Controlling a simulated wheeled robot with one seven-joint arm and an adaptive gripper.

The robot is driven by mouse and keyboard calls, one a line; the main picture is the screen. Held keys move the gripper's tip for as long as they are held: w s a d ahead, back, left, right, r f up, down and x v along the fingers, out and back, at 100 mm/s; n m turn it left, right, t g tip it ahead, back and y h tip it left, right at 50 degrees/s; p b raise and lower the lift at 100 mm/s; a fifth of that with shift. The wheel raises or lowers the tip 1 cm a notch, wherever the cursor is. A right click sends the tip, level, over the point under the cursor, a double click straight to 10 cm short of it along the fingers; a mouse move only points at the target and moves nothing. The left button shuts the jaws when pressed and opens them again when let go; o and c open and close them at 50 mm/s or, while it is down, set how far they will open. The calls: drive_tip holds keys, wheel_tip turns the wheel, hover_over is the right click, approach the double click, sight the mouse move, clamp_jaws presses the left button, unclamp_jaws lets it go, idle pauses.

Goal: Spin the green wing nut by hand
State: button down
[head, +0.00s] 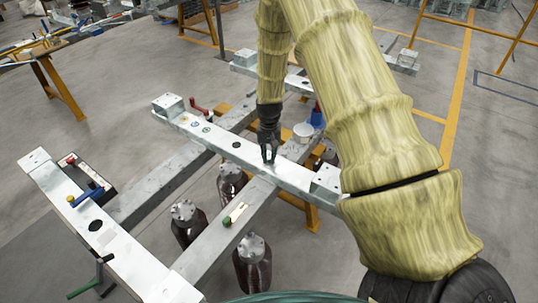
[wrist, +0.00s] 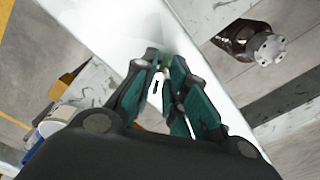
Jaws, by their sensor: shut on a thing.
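My gripper (head: 269,155) points down at the top face of the long pale metal beam (head: 228,145) in the middle of the head view. In the wrist view, my gripper (wrist: 164,66) has its dark and teal fingers brought together at the tips, low over the beam (wrist: 90,20). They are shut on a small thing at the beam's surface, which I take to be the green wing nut. The fingers hide nearly all of it, so its turn angle and its wings cannot be made out.
A white can (head: 303,132) is just right of my gripper. A red-handled clamp (head: 200,109) is on the same beam. A blue-handled tool (head: 88,193) lies on the left beam. A clip-like piece (head: 238,212) lies on a crossbeam.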

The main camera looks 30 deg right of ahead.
drive_tip(key=shift+n, duration=0.3)
drive_tip(key=c, duration=1.4)
unclamp_jaws()
drive_tip(key=shift+o, duration=0.2)
drive_tip(key=shift+r, duration=0.15)
wheel_tip(320, 180, up, 12)
drive_tip(key=shift+f, duration=0.2)
